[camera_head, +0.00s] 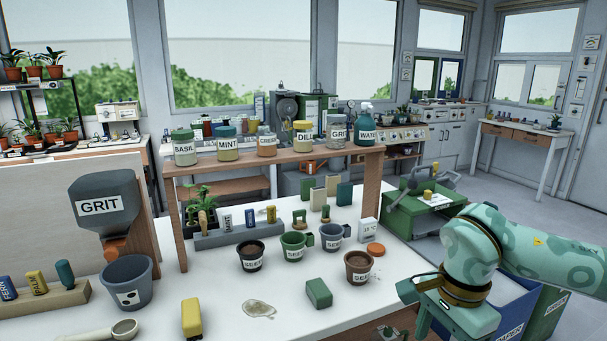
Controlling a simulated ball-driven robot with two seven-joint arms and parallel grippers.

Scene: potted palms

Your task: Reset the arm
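My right arm, mottled teal-green, comes in from the right edge. It bends down at a rounded joint with a dark band. My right gripper (420,305) is at the lower right, beside the front right edge of the white table (215,290). Part of it is cut off by the bottom edge, and I cannot tell whether its fingers are open or shut. I see nothing held in it. My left arm and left gripper are not in view.
Near the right gripper are a brown pot (358,268), a green block (319,294) and a blue bin (512,300). Several labelled jars stand on a raised shelf (280,158). A grit hopper (103,205) hangs over a grey pot (126,283) at left. The table's front middle has some free room.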

